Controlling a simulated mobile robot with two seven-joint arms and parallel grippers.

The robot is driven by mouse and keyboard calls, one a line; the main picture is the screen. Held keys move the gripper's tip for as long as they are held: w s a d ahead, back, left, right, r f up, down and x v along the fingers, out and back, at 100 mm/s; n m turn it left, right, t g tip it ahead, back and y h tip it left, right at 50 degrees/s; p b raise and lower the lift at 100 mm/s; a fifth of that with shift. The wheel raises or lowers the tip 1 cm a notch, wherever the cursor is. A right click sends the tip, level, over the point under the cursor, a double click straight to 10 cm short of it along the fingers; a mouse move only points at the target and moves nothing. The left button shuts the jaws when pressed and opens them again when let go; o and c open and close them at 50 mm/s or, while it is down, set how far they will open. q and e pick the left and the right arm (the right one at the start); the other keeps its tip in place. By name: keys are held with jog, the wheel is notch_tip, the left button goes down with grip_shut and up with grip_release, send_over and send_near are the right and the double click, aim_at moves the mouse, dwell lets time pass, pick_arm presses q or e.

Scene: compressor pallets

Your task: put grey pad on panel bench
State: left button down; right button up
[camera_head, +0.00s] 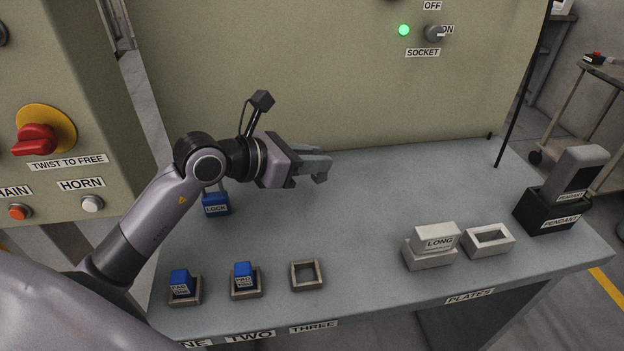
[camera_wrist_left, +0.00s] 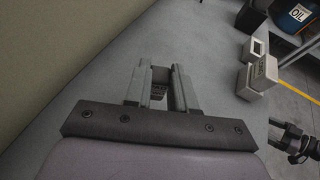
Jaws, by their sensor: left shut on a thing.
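My left gripper (camera_head: 318,168) reaches in from the left above the panel bench (camera_head: 370,190), near the foot of the upright panel. Its jaws are shut on a small dark grey piece, which I take for the grey pad (camera_wrist_left: 159,80). In the left wrist view it shows between the two fingers, mostly hidden by them. In the head view the fingers hide it, and I cannot tell whether it touches the bench top. The bench top around the gripper is bare.
A blue lock (camera_head: 216,204) stands below my left wrist. Blue blocks (camera_head: 243,275) sit in holders along the front, beside an empty frame (camera_head: 307,275). A white LONG block (camera_head: 436,238), an empty white holder (camera_head: 489,240) and a pendant (camera_head: 575,175) stand at the right.

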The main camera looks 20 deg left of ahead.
aim_at(314, 180)
pick_arm(q)
jog(key=shift+f, duration=2.35)
jog(key=shift+f+b, duration=0.15)
jog(key=shift+b, duration=0.2)
jog(key=c, duration=0.9)
grip_release()
jog(key=shift+c, duration=0.2)
